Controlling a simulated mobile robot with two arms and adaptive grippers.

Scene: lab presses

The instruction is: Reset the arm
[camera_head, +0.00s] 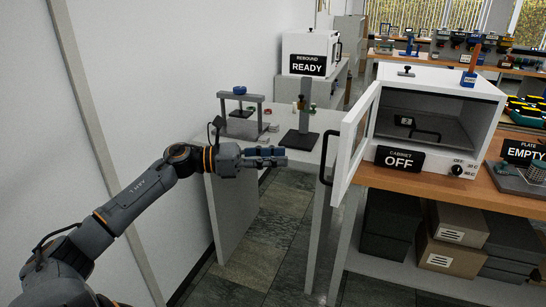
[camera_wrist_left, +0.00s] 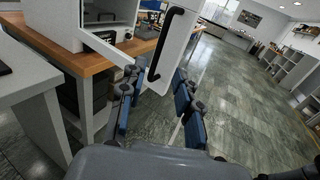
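My left arm (camera_head: 130,203) reaches in from the left in the head view, stretched towards the open cabinet. My left gripper (camera_head: 279,157) points right and stops short of the cabinet door's handle (camera_head: 328,158). In the left wrist view, the two blue-padded fingers of the left gripper (camera_wrist_left: 161,88) stand apart with nothing held between them. The white cabinet door (camera_wrist_left: 156,70) and its black handle (camera_wrist_left: 171,45) lie beyond the fingertips. My right arm and gripper are not in view.
The white cabinet (camera_head: 437,110), labelled OFF, stands on a wooden bench (camera_head: 440,186) with its door (camera_head: 352,140) swung open. A grey press (camera_head: 241,113) and a dark stand (camera_head: 300,140) are on the white table behind my gripper. A wall (camera_head: 150,70) runs along the left.

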